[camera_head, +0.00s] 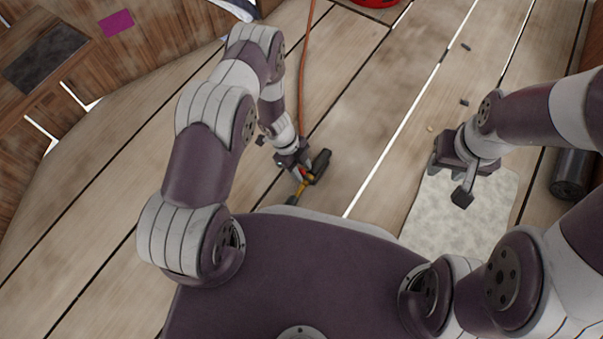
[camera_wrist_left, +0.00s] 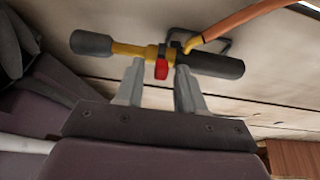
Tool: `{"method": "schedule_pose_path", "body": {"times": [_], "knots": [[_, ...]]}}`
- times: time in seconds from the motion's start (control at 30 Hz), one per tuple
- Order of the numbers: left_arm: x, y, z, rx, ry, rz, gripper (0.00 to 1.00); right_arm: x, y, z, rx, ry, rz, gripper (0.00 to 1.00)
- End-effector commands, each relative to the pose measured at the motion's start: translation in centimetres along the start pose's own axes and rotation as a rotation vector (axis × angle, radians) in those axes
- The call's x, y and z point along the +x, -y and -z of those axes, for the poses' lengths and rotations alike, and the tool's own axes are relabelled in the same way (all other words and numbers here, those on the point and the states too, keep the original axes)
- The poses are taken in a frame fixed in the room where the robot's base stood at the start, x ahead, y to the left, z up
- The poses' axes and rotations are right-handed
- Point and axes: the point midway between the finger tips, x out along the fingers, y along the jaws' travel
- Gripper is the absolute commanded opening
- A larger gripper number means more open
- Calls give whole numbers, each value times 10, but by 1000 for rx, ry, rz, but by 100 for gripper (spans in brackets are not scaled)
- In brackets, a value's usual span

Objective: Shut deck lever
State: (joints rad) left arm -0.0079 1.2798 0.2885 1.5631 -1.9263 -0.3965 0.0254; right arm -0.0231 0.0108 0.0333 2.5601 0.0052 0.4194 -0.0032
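A deck nozzle (camera_wrist_left: 215,66) with a black body, a yellow brass pipe and a black tip lies on the planks. A small red lever (camera_wrist_left: 162,69) sits on its pipe. In the head view the nozzle (camera_head: 320,165) is partly hidden by my left gripper (camera_head: 298,172). In the left wrist view my left gripper (camera_wrist_left: 160,78) has its two fingers apart, with the red lever between the fingertips and a gap on each side. I cannot tell whether either finger touches the pipe. My right gripper (camera_head: 450,176) is open and empty above a pale mat.
An orange hose (camera_head: 304,75) runs from the nozzle across the deck. The pale mat (camera_head: 450,220) lies at the right, with a dark cylinder (camera_head: 573,175) beyond it. Small dark bits (camera_head: 465,102) lie on the planks. Wooden walls curve around the left.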

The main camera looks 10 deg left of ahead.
Motion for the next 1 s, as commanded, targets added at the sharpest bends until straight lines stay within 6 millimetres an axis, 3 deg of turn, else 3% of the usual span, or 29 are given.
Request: {"method": "schedule_pose_path", "body": {"times": [0.33,0.43,0.47,1.0], "knots": [[6,0,0,0,1,1,38,4,0,0,0,0,0,38],[6,0,0,-1,0,1,6,4,0,0,0,0,0,38],[6,0,0,-1,0,1,0,4,0,0,0,0,0,38],[6,0,1,-1,9,1,0,3,0,0,0,0,0,38]]}}
